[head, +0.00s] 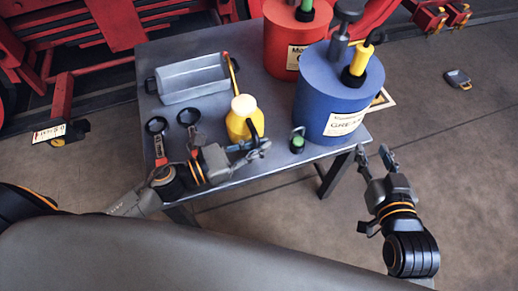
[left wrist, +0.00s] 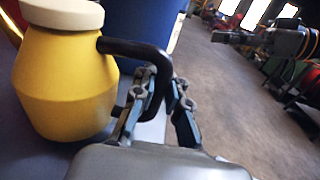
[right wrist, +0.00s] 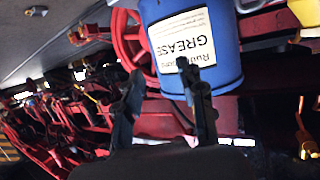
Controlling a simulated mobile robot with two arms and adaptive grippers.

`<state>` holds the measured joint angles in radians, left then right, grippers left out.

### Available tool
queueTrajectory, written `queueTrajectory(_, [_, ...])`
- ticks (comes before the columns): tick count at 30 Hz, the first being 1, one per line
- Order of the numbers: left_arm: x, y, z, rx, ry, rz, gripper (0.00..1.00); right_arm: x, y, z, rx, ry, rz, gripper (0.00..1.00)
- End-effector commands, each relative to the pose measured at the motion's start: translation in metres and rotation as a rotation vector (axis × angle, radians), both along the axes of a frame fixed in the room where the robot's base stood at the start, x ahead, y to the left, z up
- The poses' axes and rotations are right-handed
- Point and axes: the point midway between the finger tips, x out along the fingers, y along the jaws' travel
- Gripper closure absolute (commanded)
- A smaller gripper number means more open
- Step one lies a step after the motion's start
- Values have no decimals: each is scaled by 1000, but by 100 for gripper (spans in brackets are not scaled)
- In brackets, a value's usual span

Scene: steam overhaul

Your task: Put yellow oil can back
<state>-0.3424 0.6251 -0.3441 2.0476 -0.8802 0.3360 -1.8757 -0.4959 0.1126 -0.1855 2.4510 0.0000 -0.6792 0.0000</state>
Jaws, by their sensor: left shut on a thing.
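The yellow oil can (head: 241,119) with a cream cap and a black handle stands on the grey table (head: 218,153), near its front edge. It also shows large in the left wrist view (left wrist: 62,85). My left gripper (head: 258,149) is at the front right of the can. In the left wrist view its fingers (left wrist: 160,100) are shut around the can's black handle. The can looks upright. My right gripper (head: 374,158) is off the table's right side, open and empty. In the right wrist view its fingers (right wrist: 160,85) are apart, with the blue grease drum beyond them.
The blue grease drum (head: 320,105) and a red drum (head: 279,47) stand right and behind the can. A small green-topped container (head: 297,141) is at the front edge. Floor at right is mostly clear.

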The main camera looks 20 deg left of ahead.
Motion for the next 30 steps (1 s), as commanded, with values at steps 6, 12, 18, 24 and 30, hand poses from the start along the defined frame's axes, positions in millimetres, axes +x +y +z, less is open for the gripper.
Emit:
queueTrajectory(6, [0, 0, -15, -1, -3, 0, 100, 10, 7, 26, 37, -151, 10, 61])
queueTrajectory(12, [0, 0, -15, 0, -4, -1, 100, 10, 7, 31, 42, -170, 11, 61])
queueTrajectory(18, [0, 0, -16, 0, -4, 0, 100, 11, 7, 32, 44, -179, 11, 61])
queueTrajectory(24, [0, 0, -17, 0, -4, 0, 100, 12, 8, 37, 52, -209, 13, 61])
queueTrajectory(30, [0, 0, -19, -1, -1, 0, 66, 12, 9, 41, 55, -226, 13, 61])
